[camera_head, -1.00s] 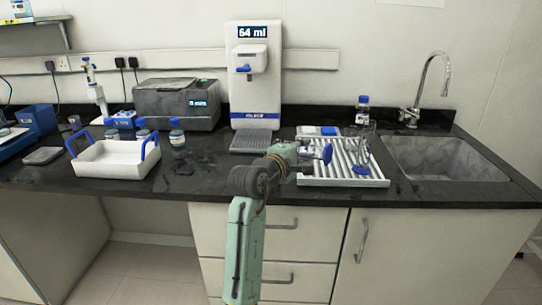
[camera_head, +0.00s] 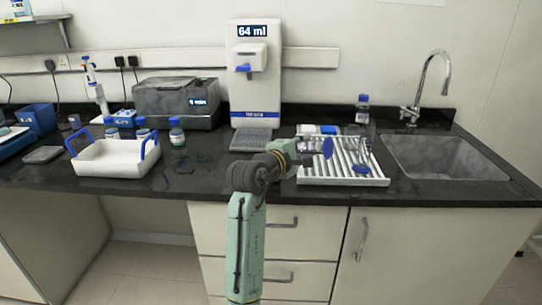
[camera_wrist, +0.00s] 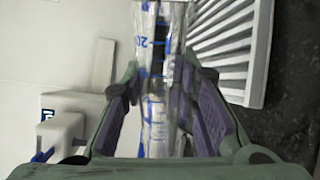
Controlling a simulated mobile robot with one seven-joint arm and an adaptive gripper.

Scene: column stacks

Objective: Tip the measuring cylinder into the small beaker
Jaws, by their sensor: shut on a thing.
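The measuring cylinder (camera_wrist: 154,100) is clear with blue graduation marks, and it runs between my fingers in the wrist view. In the head view its blue foot (camera_head: 327,148) points right, and the cylinder lies close to level above the white ribbed rack. My gripper (camera_head: 303,147) is shut on it; both fingers also show in the wrist view (camera_wrist: 155,95). I cannot make out the small beaker with certainty. Any liquid in the cylinder cannot be told.
The white ribbed rack (camera_head: 342,176) holds upright glassware with a blue foot (camera_head: 361,169). A dispenser (camera_head: 255,85) reading 64 ml stands behind. A white tray with blue handles (camera_head: 108,166) is at left, the sink (camera_head: 445,160) at right. The counter between tray and rack is mostly clear.

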